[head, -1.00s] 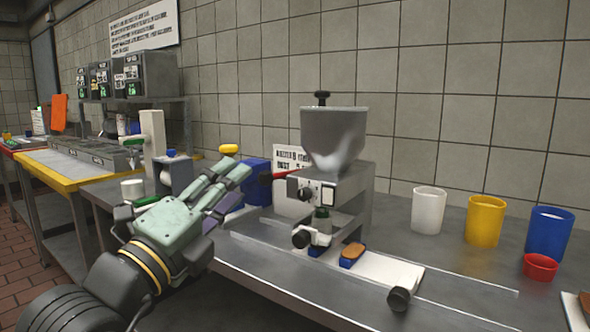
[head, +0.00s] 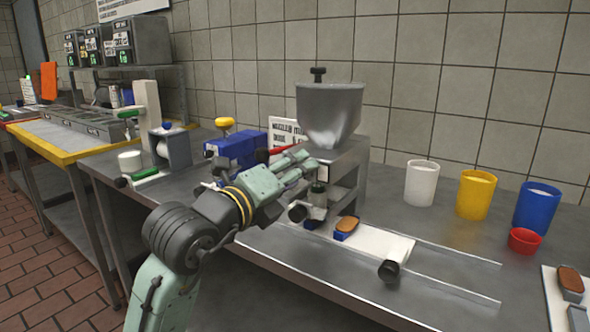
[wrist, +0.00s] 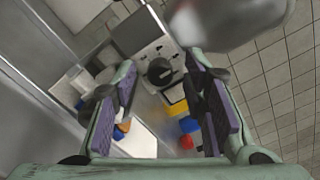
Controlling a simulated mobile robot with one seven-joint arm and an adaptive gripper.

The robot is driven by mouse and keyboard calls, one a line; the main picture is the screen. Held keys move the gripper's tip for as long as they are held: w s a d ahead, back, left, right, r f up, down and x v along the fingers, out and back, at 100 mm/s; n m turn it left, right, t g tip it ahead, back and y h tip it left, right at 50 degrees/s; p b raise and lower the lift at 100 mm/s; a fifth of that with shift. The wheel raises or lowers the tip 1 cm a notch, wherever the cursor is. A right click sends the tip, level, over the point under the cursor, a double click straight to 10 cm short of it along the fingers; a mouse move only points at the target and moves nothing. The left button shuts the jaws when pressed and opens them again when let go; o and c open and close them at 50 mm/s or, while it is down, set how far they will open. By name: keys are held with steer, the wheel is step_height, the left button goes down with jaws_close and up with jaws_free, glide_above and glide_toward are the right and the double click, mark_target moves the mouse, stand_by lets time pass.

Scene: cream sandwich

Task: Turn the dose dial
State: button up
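The dispensing machine has a grey hopper (head: 328,112) on top. In the wrist view its dose dial (wrist: 159,72), a round dark knob, sits on a pale front panel (wrist: 150,53) with dark marks around it. The dial appears between my fingers, with a gap on each side. My gripper (wrist: 162,66) is open and empty, its purple pads apart. In the head view my gripper (head: 306,164) is in front of the machine body, below the hopper, and hides the dial. Whether the fingertips have reached the dial's depth cannot be told.
A brown-topped piece (head: 346,225) lies on the white slide (head: 373,245) below the machine. White (head: 421,183), yellow (head: 475,195), blue (head: 537,208) and red (head: 524,241) cups stand at right. A blue unit with a yellow knob (head: 225,123) is left of my gripper.

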steer(key=shift+w+d, duration=0.1)
steer(key=shift+w, duration=0.05)
steer(key=shift+c, duration=0.2)
jaws_close()
stand_by(0.3)
